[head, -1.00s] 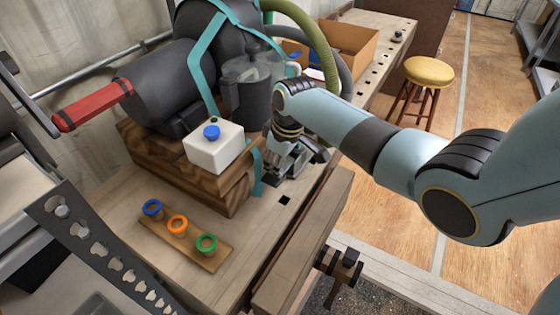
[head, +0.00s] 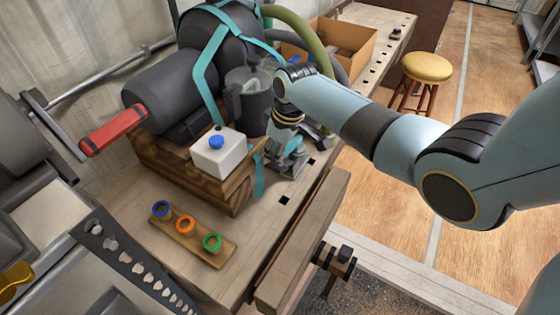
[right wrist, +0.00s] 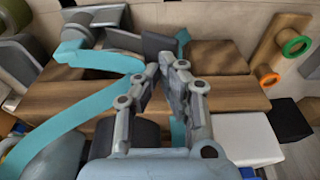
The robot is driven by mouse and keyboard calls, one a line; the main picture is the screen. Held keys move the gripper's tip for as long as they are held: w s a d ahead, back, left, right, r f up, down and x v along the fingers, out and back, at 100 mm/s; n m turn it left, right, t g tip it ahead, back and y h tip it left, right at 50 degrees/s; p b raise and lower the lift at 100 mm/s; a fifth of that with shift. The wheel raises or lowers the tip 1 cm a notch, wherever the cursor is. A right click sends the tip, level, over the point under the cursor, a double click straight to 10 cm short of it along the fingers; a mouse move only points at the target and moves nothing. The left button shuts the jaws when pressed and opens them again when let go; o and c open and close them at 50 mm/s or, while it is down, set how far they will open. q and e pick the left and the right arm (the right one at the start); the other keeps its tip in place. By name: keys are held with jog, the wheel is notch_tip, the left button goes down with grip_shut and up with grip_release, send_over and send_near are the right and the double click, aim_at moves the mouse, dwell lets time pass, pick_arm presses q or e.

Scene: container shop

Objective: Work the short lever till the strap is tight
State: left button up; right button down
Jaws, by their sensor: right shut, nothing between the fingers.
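The teal strap (head: 206,75) runs over the dark grey machine and down the side of the wooden block (head: 190,172). In the right wrist view the strap (right wrist: 60,125) curves loosely across the wood, and its end passes over a grey fitting (right wrist: 95,18) that may be the ratchet. I cannot clearly make out the short lever. My right gripper (head: 287,166) points down beside the block's right side, near the strap. In the right wrist view its fingers (right wrist: 166,66) are shut and empty. My left gripper is not in view.
A white box with a blue knob (head: 217,152) sits on the block. A board with blue, orange and green rings (head: 186,226) lies in front. A red handle (head: 113,130) sticks out left. The bench vise (head: 335,262) and a yellow stool (head: 427,70) are right.

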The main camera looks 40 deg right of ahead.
aim_at(279, 167)
jog(key=shift+f+b, duration=2.25)
jog(key=shift+f, duration=0.9)
notch_tip(279, 167, up, 7)
jog(key=p, duration=0.6)
jog(key=shift+f+p, duration=0.2)
jog(key=shift+p, duration=0.15)
jog(key=shift+f, duration=0.15)
